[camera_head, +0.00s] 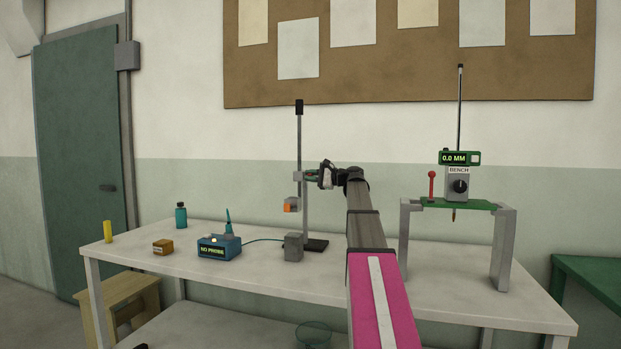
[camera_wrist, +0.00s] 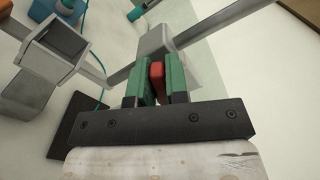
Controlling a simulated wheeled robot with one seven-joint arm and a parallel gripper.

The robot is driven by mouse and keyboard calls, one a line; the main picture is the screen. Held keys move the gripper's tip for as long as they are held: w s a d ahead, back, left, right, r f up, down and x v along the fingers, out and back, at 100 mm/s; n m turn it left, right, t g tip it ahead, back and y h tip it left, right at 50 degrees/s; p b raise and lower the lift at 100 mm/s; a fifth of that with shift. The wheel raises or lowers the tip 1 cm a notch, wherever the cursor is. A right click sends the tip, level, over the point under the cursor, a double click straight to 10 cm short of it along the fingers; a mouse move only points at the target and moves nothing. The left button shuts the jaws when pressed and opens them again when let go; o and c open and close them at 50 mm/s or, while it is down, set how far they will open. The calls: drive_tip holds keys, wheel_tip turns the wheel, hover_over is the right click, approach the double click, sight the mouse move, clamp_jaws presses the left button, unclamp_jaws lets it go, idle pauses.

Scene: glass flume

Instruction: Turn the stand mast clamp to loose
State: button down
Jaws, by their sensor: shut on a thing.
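The stand mast (camera_head: 299,150) rises from a dark base plate (camera_head: 317,245) on the white table. Its grey clamp (camera_head: 298,176) sits partway up the mast, and shows in the wrist view as a grey block (camera_wrist: 157,40). My gripper (camera_head: 318,175) is at the clamp, to the right of the mast. In the wrist view my gripper (camera_wrist: 157,82) has its two green fingers shut on a small red piece (camera_wrist: 157,74) in front of the clamp. Which setting the clamp is at cannot be read.
An orange and grey block (camera_head: 290,205) hangs left of the mast. A grey box (camera_head: 293,247) stands by the base. A blue probe box (camera_head: 219,247) is to the left. A bench gauge (camera_head: 457,185) stands on a bridge (camera_head: 502,250) to the right.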

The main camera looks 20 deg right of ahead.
drive_tip(key=c, duration=1.1)
unclamp_jaws()
drive_tip(key=v, duration=1.1)
drive_tip(key=shift+a, duration=0.1)
drive_tip(key=shift+s, duration=0.1)
